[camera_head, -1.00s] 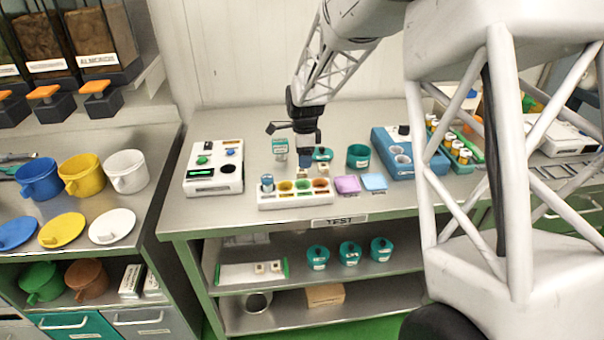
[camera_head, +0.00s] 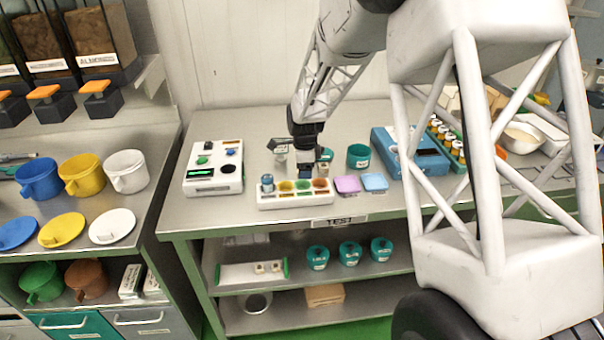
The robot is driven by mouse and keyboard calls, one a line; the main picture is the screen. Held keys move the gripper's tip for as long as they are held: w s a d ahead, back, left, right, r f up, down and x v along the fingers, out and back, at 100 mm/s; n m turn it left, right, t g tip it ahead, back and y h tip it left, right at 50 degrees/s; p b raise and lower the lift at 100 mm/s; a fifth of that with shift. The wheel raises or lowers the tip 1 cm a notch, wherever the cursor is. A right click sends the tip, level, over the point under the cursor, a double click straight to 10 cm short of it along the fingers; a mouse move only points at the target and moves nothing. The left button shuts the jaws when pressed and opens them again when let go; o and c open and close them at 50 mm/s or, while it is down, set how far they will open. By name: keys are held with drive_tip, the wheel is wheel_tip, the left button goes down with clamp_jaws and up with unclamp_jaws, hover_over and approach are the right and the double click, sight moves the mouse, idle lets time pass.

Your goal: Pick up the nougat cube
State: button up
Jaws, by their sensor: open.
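My gripper (camera_head: 305,171) points down over the back of the row of coloured wells on the middle bench. Its dark fingertips are small in the view, and the jaws are open. A small beige cube (camera_head: 322,172), which looks like nougat, shows just right of the fingertips, close to a teal container. The spot directly under the fingertips is hidden by the gripper, so I cannot tell whether a cube lies between the jaws. Two more pale cubes (camera_head: 267,267) sit on a white tray on the shelf below.
The white tray of coloured wells (camera_head: 295,200) stands in front of the gripper. A teal cup (camera_head: 358,156), purple block (camera_head: 347,184), light blue block (camera_head: 374,181) and blue machine (camera_head: 412,155) are to the right. A white device (camera_head: 214,168) stands left.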

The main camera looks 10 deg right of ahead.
drive_tip(key=c, duration=1)
drive_tip(key=shift+r, duration=0.1)
wheel_tip(320, 180, up, 10)
idle(0.4)
drive_tip(key=shift+d, duration=0.1)
idle(0.5)
drive_tip(key=w+d+r, duration=0.1)
drive_tip(key=w+d, duration=0.1)
drive_tip(key=d, duration=0.7)
drive_tip(key=w+d+r, duration=0.2)
drive_tip(key=d, duration=0.8)
drive_tip(key=shift+d, duration=0.15)
drive_tip(key=shift+r, duration=0.1)
